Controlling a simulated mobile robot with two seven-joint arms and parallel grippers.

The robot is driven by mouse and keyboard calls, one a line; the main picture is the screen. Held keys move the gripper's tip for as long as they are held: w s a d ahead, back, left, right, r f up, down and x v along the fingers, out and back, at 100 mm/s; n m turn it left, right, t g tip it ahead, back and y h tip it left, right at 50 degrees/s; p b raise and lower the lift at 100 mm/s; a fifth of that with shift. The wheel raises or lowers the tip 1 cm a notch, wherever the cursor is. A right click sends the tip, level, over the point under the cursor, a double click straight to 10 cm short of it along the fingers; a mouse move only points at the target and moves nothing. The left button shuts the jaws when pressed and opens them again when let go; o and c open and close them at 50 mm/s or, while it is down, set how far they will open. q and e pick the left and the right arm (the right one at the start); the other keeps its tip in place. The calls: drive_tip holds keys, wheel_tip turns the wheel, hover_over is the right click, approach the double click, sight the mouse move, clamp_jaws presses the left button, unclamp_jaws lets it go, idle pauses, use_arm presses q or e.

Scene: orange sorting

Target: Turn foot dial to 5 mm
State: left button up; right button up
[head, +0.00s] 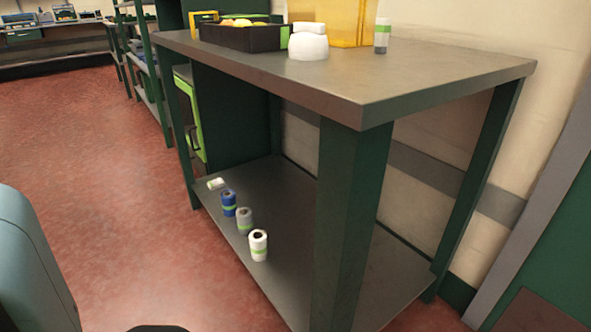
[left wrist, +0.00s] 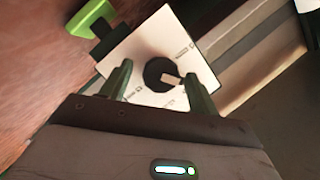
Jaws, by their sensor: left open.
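I cannot tell how near the fingertips are in depth. The head view shows neither the dial nor my grippers.
A green piece (left wrist: 92,17) on a dark block lies beside the plate. In the head view, a grey-topped table (head: 430,75) has a lower shelf (head: 285,270) holding several rolls (head: 258,245). A black crate (head: 240,37) stands on top. Red floor is open at left.

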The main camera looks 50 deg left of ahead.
use_arm(q)
drive_tip(key=p+v, duration=0.2)
drive_tip(key=v, duration=0.6)
drive_tip(key=shift+p, duration=0.4)
drive_tip(key=shift+w, duration=0.1)
